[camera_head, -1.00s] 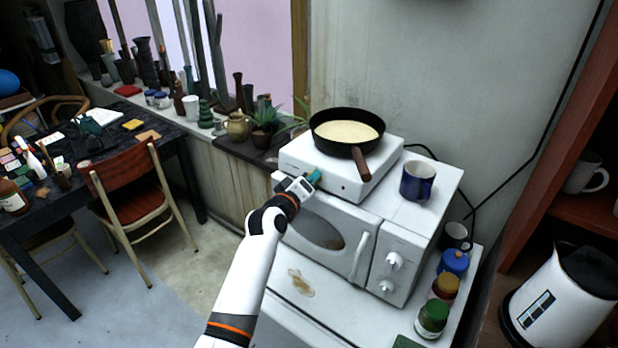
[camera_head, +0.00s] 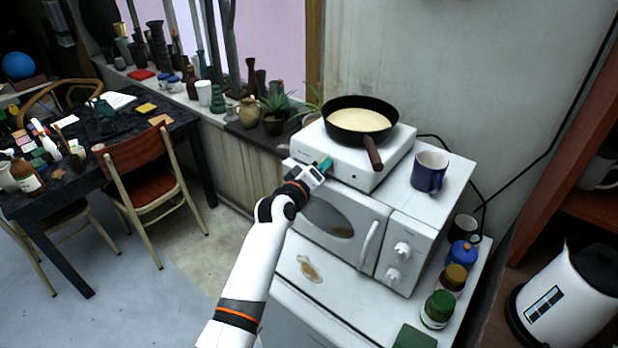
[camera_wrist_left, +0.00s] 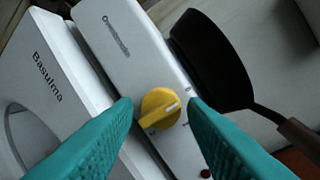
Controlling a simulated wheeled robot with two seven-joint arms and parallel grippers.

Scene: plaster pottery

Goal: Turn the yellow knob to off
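My left gripper (camera_wrist_left: 161,104) is open, one teal fingertip on each side of the knob. I cannot tell whether the tips touch it. In the head view my left gripper (camera_head: 326,164) is at the front of the hot plate (camera_head: 376,172) and hides the knob. My right gripper is not in view.
A black frying pan (camera_head: 361,118) with pale contents sits on the hot plate, its handle toward the front. The hot plate stands on a white microwave (camera_head: 400,227), with a blue mug (camera_head: 428,174) at its right. Several jars and a white kettle (camera_head: 565,300) are farther right.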

